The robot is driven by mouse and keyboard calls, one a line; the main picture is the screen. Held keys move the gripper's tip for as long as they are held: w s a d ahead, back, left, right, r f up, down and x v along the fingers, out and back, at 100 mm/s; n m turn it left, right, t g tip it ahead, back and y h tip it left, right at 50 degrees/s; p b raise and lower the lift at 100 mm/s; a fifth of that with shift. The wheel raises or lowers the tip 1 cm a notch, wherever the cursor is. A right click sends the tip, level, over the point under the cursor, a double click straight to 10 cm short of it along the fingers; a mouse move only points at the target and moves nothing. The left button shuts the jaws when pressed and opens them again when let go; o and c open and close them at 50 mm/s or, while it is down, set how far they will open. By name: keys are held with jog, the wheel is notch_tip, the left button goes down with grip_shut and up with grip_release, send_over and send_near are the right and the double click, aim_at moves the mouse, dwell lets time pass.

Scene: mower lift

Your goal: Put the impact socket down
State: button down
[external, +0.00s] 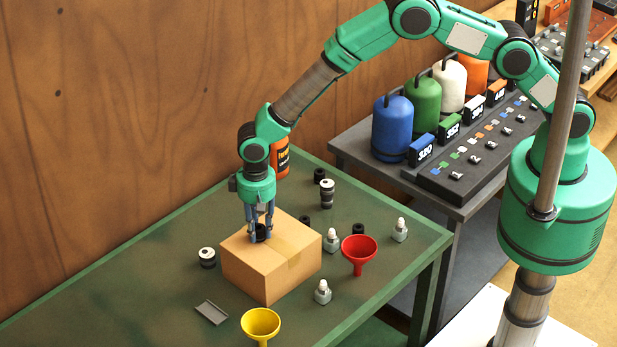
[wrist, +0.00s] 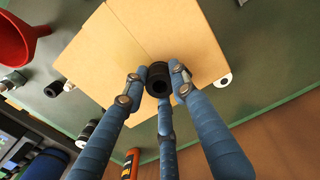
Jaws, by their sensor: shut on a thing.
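The impact socket (external: 261,232) is a short black hollow cylinder between the fingers of my gripper (external: 260,239). In the wrist view the socket (wrist: 158,74) shows its dark open end, with the blue fingers of my gripper (wrist: 157,84) closed around it. My gripper points down at the back left part of the top of a cardboard box (external: 290,270). The box (wrist: 125,45) also fills the upper middle of the wrist view. I cannot tell whether the socket touches the box top.
An orange bottle (external: 280,157) stands behind. The table's left part is clear.

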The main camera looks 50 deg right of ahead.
aim_at(259, 227)
jog(key=shift+f, duration=0.2)
jog(key=c, duration=1.4)
grip_release()
notch_tip(259, 227, up, 12)
jog(key=b, duration=0.1)
jog(key=shift+r, duration=0.1)
dwell(0.4)
